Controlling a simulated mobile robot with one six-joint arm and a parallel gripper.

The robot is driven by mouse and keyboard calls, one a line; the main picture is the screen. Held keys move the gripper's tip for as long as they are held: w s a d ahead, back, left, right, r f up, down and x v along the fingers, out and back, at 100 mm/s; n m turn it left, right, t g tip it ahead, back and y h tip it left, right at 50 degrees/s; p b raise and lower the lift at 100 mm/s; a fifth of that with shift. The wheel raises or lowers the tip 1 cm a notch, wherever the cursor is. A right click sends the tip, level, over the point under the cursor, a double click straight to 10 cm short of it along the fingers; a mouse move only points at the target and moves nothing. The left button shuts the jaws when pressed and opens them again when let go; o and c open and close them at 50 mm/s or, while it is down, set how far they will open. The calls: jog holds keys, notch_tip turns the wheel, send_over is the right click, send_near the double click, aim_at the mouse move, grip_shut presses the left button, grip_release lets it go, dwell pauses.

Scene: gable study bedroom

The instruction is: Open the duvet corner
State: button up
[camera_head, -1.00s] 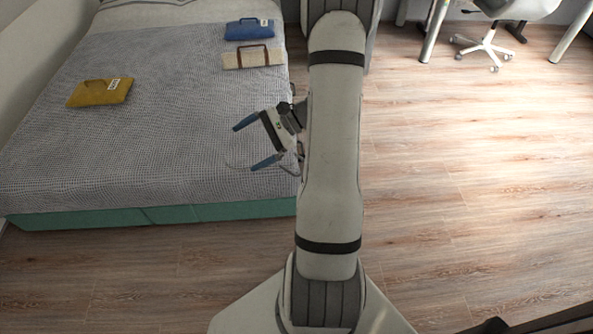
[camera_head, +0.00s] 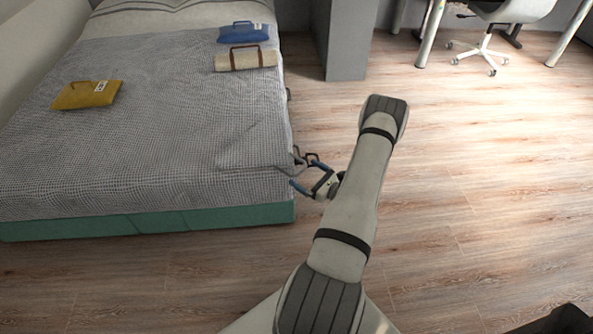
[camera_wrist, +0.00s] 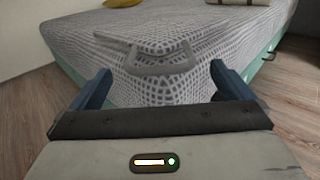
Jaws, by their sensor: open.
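The duvet (camera_head: 150,130) is a grey checked cover lying over the bed. Its near right corner (camera_wrist: 150,88) faces me in the wrist view, with a grey loop handle (camera_wrist: 160,68) on it. A raised crease or flap edge runs across the duvet near this corner in the head view. My gripper (camera_head: 303,172) is beside the bed's right edge, close to the corner. In the wrist view my gripper (camera_wrist: 160,72) is open and empty, with one blue finger on each side of the loop. I cannot tell whether the fingers touch the cloth.
A yellow bag (camera_head: 88,95), a cream bag (camera_head: 245,58) and a blue bag (camera_head: 243,33) lie on the duvet, away from the corner. The green bed base (camera_head: 150,222) shows below. A grey cabinet (camera_head: 346,45) and white chair (camera_head: 510,12) stand behind. The wooden floor (camera_head: 480,190) at right is clear.

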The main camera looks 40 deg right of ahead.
jog(key=shift+b+x, duration=0.3)
jog(key=shift+x, duration=2.05)
jog(key=shift+c, duration=0.2)
